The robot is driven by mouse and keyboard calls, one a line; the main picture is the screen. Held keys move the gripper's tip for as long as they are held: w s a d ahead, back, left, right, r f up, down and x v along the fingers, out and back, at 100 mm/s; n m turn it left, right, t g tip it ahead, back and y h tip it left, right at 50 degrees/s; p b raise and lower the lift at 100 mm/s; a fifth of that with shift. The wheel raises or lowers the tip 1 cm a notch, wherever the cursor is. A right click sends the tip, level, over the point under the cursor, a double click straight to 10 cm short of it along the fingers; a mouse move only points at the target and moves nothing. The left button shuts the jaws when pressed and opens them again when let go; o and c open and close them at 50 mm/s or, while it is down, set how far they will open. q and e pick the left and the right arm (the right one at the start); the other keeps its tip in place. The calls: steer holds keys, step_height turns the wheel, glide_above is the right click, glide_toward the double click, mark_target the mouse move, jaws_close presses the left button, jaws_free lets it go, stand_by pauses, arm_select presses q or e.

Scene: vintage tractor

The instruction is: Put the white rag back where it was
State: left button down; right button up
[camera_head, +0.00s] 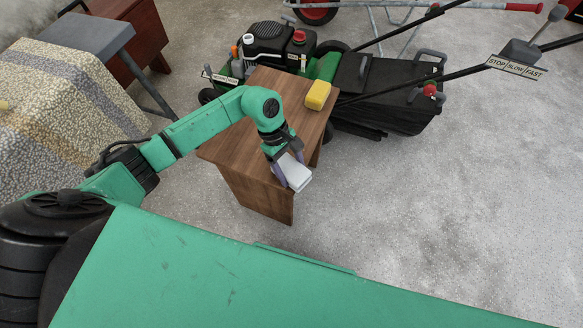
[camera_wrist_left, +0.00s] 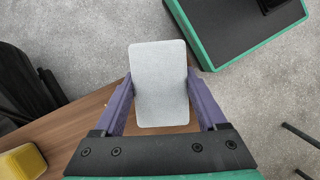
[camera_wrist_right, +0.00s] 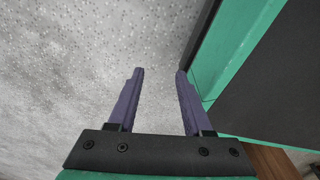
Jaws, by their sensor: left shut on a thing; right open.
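The white rag (camera_head: 296,173) is a pale folded block in my left gripper (camera_head: 290,173), at the near edge of the wooden table (camera_head: 262,95) in the head view. In the left wrist view the rag (camera_wrist_left: 160,85) sits between the two purple fingers of my left gripper (camera_wrist_left: 160,100), which are shut on it. Part of the table top shows below it there. Whether the rag touches the table I cannot tell. My right gripper (camera_wrist_right: 158,85) is open and empty over the grey floor in the right wrist view; it is not seen in the head view.
A yellow sponge (camera_head: 318,95) lies on the table's far right part; it also shows in the left wrist view (camera_wrist_left: 22,162). A green and black lawn mower (camera_head: 390,95) stands behind the table. A cloth-covered piece (camera_head: 65,105) stands at left. Floor at right is clear.

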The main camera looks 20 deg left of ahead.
steer(key=shift+w+f, duration=0.1)
arm_select(q)
jaws_free()
arm_select(e)
steer(key=shift+w+a, duration=0.5)
steer(key=shift+a, duration=0.1)
arm_select(q)
steer(key=shift+r, duration=0.25)
steer(key=v, duration=1.1)
steer(key=shift+a+r, duration=0.25)
steer(key=shift+r, duration=0.05)
arm_select(e)
steer(key=shift+s+d, duration=0.25)
steer(key=shift+s, duration=0.1)
arm_select(q)
steer(key=shift+w, duration=0.1)
arm_select(e)
steer(key=shift+d, duration=0.15)
